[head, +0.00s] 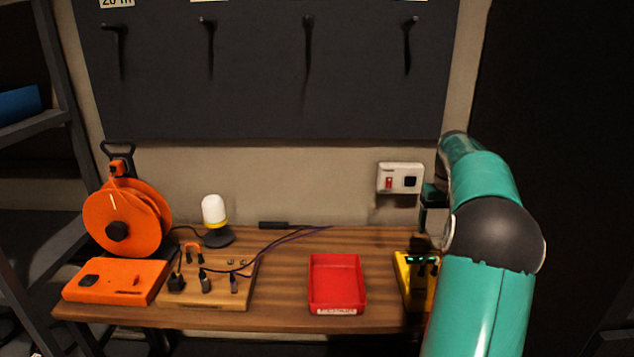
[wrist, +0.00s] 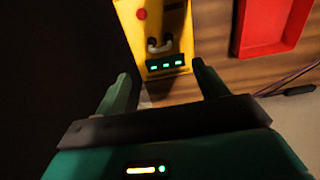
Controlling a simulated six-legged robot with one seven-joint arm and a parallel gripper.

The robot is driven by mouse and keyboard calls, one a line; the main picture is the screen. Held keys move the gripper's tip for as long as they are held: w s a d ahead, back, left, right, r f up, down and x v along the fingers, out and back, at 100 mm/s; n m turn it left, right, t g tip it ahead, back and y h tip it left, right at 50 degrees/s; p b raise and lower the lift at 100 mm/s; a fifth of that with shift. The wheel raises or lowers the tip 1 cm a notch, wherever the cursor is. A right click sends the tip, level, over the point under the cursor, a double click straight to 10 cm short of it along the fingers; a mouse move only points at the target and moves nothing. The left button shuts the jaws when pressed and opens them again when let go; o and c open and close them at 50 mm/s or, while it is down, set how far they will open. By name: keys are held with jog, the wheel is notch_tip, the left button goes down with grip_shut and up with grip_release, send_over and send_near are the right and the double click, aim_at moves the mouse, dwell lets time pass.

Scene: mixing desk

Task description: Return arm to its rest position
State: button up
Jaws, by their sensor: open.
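My teal arm (head: 483,300) rises at the right of the head view and bends over toward the right end of the desk. My gripper (wrist: 160,80) shows in the wrist view with its two green fingers apart and nothing between them. Beyond the fingertips is a yellow box (wrist: 178,28) with a red button and small green lights. The same yellow box (head: 416,283) stands at the desk's right end in the head view, partly hidden by my arm.
A red tray (head: 337,281) sits left of the yellow box. A wooden board with plugs (head: 215,290), an orange case (head: 115,281), a cable reel (head: 125,220) and a lamp (head: 214,212) stand further left. A wall socket (head: 400,178) is behind. Hooks line the dark panel (head: 260,90).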

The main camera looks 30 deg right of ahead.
jog(key=w+a+r+n+t+h, duration=0.15)
jog(key=a+r, duration=0.25)
jog(key=a, duration=1.1)
jog(key=s+a+r+n+t, duration=0.15)
jog(key=a+r, duration=0.25)
jog(key=a, duration=1.1)
jog(key=s+a+f+n+t, duration=0.1)
jog(key=s+a+f, duration=0.1)
jog(key=s+a, duration=0.5)
jog(key=s+a+f+n+t+y, duration=0.1)
jog(key=s+a+f+n, duration=0.1)
jog(key=s+a, duration=0.5)
jog(key=a+f, duration=0.1)
jog(key=a, duration=0.3)
jog(key=shift+a+f+t, duration=0.2)
jog(key=shift+f+t, duration=0.1)
jog(key=shift+f, duration=0.05)
